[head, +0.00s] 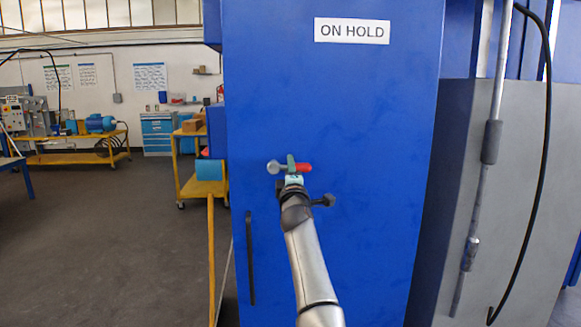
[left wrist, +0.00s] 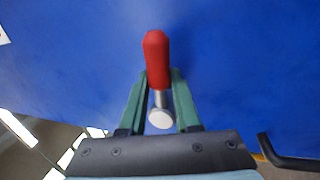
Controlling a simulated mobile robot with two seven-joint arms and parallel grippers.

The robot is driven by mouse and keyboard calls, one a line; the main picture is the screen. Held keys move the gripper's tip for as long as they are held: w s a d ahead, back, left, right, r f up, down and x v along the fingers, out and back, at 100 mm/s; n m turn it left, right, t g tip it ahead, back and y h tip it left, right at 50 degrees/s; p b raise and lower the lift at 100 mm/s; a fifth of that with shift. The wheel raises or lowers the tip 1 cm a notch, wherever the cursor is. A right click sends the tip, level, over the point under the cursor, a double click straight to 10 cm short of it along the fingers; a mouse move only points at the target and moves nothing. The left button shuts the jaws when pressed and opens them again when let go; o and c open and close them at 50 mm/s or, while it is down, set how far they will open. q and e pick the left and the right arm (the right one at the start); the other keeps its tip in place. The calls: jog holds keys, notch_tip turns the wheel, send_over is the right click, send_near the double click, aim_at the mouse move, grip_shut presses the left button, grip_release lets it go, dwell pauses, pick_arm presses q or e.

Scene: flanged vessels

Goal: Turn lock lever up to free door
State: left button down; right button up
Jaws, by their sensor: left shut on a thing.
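The lock lever sits on the blue door (head: 340,110), with a round grey hub (head: 272,167) at the left and a red grip (head: 304,168) pointing right, so it lies about level. My left gripper (head: 291,164) reaches it from below, in front of the door. In the left wrist view, its green fingers (left wrist: 158,85) are on both sides of the red grip (left wrist: 156,55), shut on the lever; the pale hub (left wrist: 160,118) shows between them. Part of the lever is hidden behind the gripper in the head view. My right gripper is not in view.
A black door handle (head: 250,258) stands upright at the lower left of the door. An "ON HOLD" sign (head: 352,31) is above. A yellow cart (head: 187,185) is close at the left. A grey cabinet with a pipe (head: 491,142) and black cable is at the right. Open floor lies left.

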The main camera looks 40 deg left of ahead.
pick_arm(q)
jog(key=shift+s+r+n, duration=0.1)
jog(key=shift+r+n, duration=0.2)
jog(key=shift+n, duration=0.1)
jog(key=c, duration=0.6)
grip_release()
jog(key=shift+a+f, duration=0.1)
jog(key=shift+f, duration=0.1)
jog(key=shift+s+d+f, duration=0.25)
jog(key=shift+s+d, duration=0.05)
jog(key=shift+d, duration=0.25)
jog(key=b+v, duration=0.1)
jog(key=v, duration=0.5)
jog(key=shift+r, duration=0.1)
jog(key=shift+s, duration=0.1)
